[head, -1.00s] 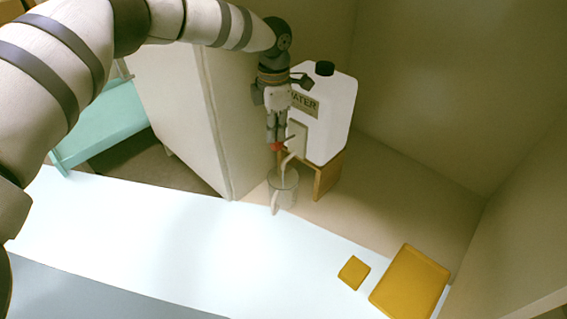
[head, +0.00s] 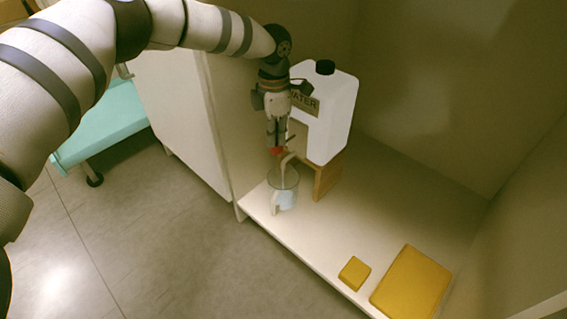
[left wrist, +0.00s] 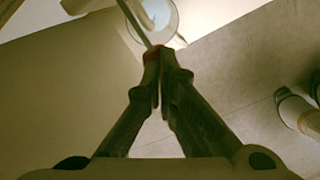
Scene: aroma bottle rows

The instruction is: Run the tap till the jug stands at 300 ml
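The clear jug (head: 285,197) stands upright on the shelf under the tap spout (head: 288,161) of a white water container (head: 338,115). Pale bluish water shows in its lower part; no ml marks are readable. The jug's round mouth and bluish water also show at the top of the left wrist view (left wrist: 163,14). My left gripper (head: 276,146) points down at the tap, its fingers shut together with their tips at the tap's red lever end (left wrist: 151,54). Whether they pinch it or only press it, I cannot tell. My right gripper is not in view.
The container sits on a wooden stand (head: 328,176) at the back. A small yellow block (head: 354,273) and a larger yellow board (head: 411,284) lie on the shelf at right. A cabinet side panel (head: 180,110) rises at left. The shelf between jug and blocks is clear.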

